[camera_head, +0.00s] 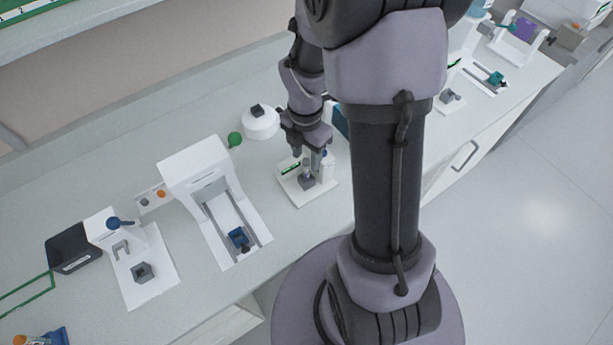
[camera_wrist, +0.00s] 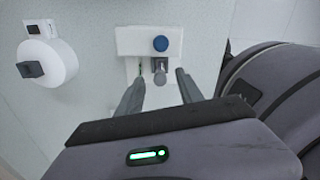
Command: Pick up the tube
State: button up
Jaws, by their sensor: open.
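A small pale tube (camera_wrist: 160,65) stands in a grey holder (camera_wrist: 160,78) on a white station in the wrist view. The tube is small and its details are hard to make out. In the head view the grey holder (camera_head: 306,183) sits on the white station base (camera_head: 300,197), below my gripper (camera_head: 307,163). My gripper (camera_wrist: 160,76) is open in the wrist view, with one finger on each side of the holder and tube. I see no clear contact between the fingers and the tube.
A round blue part (camera_wrist: 161,43) tops the station beside the tube. A white round device (camera_head: 261,122) and a green ball (camera_head: 235,139) are to the left. A white framed device (camera_head: 205,175) stands further left. Bare counter lies between them.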

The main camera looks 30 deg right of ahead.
aim_at(306, 161)
notch_tip(306, 161, down, 4)
jog(key=shift+r+b, duration=0.15)
jog(key=shift+b, duration=0.3)
grip_shut()
jog(key=shift+r, duration=0.15)
notch_tip(306, 161, up, 10)
jog(key=p, duration=0.3)
jog(key=shift+p, duration=0.3)
jog(key=shift+f+b, duration=3.35)
jog(key=shift+f, duration=1.5)
